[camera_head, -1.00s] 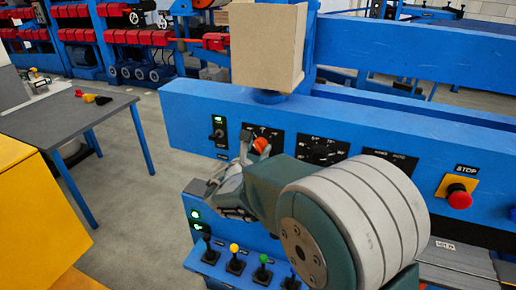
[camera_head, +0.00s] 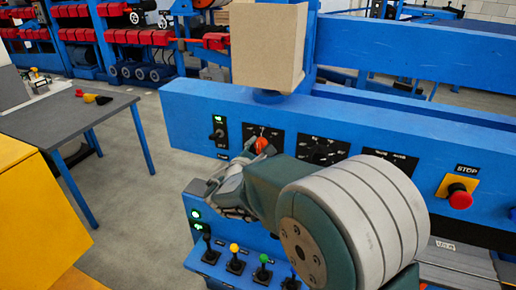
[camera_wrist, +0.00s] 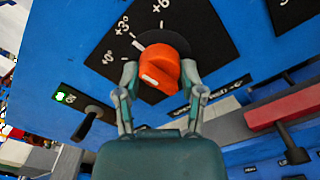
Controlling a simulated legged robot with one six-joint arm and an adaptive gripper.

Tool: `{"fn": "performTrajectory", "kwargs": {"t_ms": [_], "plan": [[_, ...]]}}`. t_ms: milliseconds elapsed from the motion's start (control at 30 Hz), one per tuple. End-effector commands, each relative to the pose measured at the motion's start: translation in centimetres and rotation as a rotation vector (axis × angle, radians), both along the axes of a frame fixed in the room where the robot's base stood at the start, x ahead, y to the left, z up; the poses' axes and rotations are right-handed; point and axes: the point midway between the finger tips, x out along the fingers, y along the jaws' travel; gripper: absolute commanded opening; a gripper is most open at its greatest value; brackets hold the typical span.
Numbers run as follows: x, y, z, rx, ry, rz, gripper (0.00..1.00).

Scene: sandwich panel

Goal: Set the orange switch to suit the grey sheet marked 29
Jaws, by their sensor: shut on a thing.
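The orange switch (camera_wrist: 162,66) is a rotary knob on a black dial plate on the blue machine front. In the wrist view, my gripper (camera_wrist: 160,74) is closed around it, one finger on each side. The dial shows "+0°", "+3°" and "+6°" above and left of the knob. In the head view the switch (camera_head: 262,144) is partly hidden by my gripper (camera_head: 256,150). Grey sheets (camera_head: 452,262) lie at the lower right with a small label I cannot read; I cannot make out a 29.
A lever switch with a green light (camera_head: 218,134) is left of the dial. Below my arm stand several coloured joysticks (camera_head: 235,262). A red STOP button (camera_head: 459,198) is at the right. A grey table (camera_head: 75,120) stands at the left, with open floor between.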

Motion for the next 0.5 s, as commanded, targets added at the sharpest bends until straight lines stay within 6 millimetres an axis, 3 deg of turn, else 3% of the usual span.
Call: {"fn": "performTrajectory", "kwargs": {"t_ms": [500], "plan": [[0.05, 0.05, 0.05, 0.088, -0.033, 0.002, 0.04]]}}
